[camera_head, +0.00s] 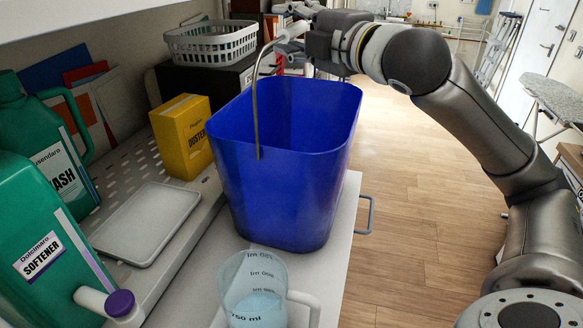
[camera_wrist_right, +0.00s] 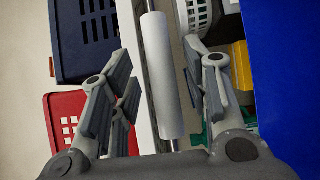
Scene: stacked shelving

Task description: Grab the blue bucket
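The blue bucket (camera_head: 282,160) stands upright on the white counter. Its thin metal handle is raised, with a white grip (camera_head: 294,31) at the top. In the right wrist view the white grip (camera_wrist_right: 166,80) lies lengthwise between the two fingers, and the bucket's blue wall (camera_wrist_right: 285,80) fills the right side. My right gripper (camera_head: 300,13) is at the handle grip above the bucket's far rim. In the wrist view my right gripper (camera_wrist_right: 160,68) is open, with a clear gap on the grip's left side and little room on its right. My left gripper is not in view.
A measuring jug (camera_head: 254,290) stands just in front of the bucket. A yellow box (camera_head: 182,138), a grey tray (camera_head: 147,222) and green bottles (camera_head: 38,245) are at left. A white basket (camera_head: 211,43) sits behind. Open wooden floor (camera_head: 410,200) lies right of the counter.

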